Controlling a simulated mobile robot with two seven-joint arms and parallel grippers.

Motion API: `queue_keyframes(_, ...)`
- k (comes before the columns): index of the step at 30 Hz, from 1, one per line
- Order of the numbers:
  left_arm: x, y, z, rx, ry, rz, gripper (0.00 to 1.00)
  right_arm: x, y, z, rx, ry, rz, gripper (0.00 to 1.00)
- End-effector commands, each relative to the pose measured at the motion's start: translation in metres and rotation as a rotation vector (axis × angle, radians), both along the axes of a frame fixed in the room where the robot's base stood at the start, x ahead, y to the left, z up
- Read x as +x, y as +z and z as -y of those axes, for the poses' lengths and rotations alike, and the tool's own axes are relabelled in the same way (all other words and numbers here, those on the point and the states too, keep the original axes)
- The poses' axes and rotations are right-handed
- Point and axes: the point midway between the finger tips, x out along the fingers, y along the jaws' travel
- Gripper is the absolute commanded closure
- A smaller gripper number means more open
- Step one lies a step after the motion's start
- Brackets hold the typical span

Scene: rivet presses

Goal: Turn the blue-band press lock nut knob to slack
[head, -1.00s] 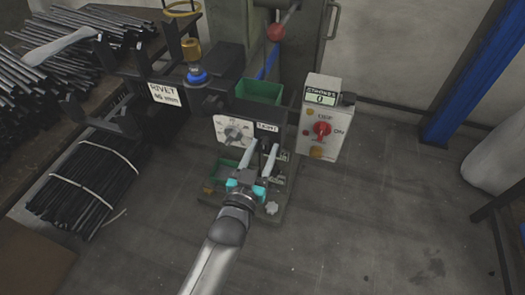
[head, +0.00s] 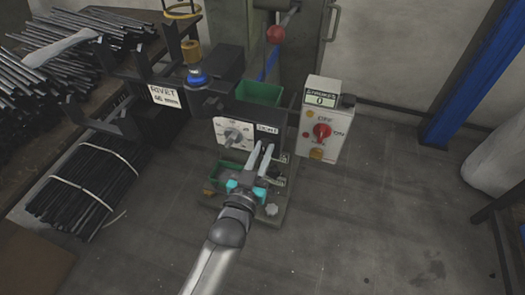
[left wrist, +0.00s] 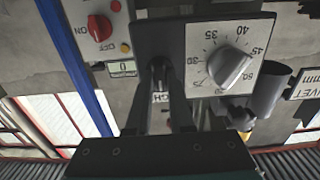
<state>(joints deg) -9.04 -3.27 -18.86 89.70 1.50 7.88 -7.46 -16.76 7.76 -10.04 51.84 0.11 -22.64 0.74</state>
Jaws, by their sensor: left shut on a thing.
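The blue-band press has a blue ring (head: 197,77) under a brass top, and a dark body with a white dial plate (head: 234,133). A small label reading TIGHT (head: 267,128) is on its front, right of the dial. My left gripper (head: 262,148) reaches up to the front just below this label, its fingers closed on the dark lock nut knob (left wrist: 160,70). The fingers hide most of the knob in the head view. In the left wrist view, the fingers partly cover the label, and the dial's grey pointer knob (left wrist: 230,67) is beside them. My right gripper is not in view.
A grey control box (head: 321,118) with a red switch and a counter reading 0 stands close on the right. A green bin (head: 259,92) is above the label. A red-ball lever (head: 275,34) rises behind. Bundled black rods (head: 75,190) lie left. Floor at right is clear.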

Motion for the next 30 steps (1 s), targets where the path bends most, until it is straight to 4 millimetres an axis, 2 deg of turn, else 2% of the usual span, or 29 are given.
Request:
queue_keyframes(11,0.0,0.0,0.0,-0.03,0.0,-0.011,1.0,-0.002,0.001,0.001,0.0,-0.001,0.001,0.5)
queue_keyframes(14,0.0,0.0,0.0,-0.069,0.0,-0.025,1.0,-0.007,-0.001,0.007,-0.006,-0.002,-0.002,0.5)
queue_keyframes(24,0.0,0.0,-0.002,-0.319,0.0,-0.107,1.0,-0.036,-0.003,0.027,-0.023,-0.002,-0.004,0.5)
queue_keyframes(30,0.001,0.0,-0.002,-0.501,0.0,-0.165,1.0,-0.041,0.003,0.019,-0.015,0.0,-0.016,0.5)
